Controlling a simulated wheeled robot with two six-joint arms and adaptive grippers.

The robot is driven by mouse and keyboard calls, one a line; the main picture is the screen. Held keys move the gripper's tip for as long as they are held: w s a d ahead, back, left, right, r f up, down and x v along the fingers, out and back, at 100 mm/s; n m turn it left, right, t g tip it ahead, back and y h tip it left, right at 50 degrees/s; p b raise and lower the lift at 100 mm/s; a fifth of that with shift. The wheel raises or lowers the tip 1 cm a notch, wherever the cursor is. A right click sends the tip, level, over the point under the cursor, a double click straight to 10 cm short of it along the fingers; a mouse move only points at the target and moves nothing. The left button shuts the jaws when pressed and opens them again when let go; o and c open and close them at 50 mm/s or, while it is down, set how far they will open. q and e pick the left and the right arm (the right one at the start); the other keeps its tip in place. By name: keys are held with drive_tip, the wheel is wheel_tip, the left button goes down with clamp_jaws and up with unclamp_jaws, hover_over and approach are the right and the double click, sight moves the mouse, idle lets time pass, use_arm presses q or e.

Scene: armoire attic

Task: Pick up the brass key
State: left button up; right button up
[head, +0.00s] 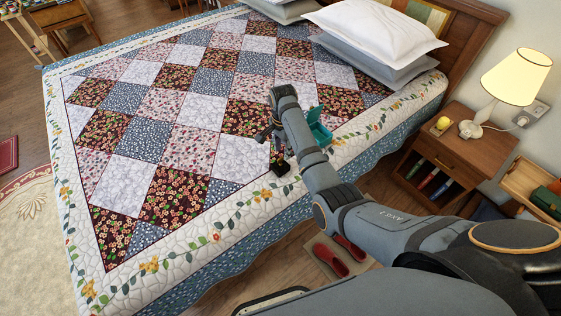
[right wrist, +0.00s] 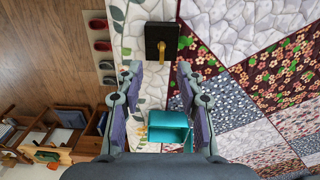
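The brass key (right wrist: 161,46) shows as a small gold piece on a square black block (right wrist: 152,34) in the right wrist view. The block lies on the quilt, and in the head view it is a small dark shape (head: 280,167) just below my right gripper (head: 271,140). In the right wrist view my right gripper (right wrist: 158,72) has its fingers spread, with nothing held between the tips. The block and key lie beyond the fingertips. My left gripper is not in view.
An open teal box (head: 318,126) stands on the bed (head: 160,140) beside my right arm; it also shows in the right wrist view (right wrist: 168,120). A nightstand (head: 455,155) with a lamp (head: 510,80) stands at right. Red slippers (head: 330,258) lie on the floor.

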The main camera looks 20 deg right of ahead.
sight(281, 158)
drive_tip(key=shift+a+f, duration=0.15)
drive_tip(key=shift+f, duration=1.3)
drive_tip(key=shift+a+f, duration=0.15)
drive_tip(key=shift+f, duration=1.3)
clamp_jaws()
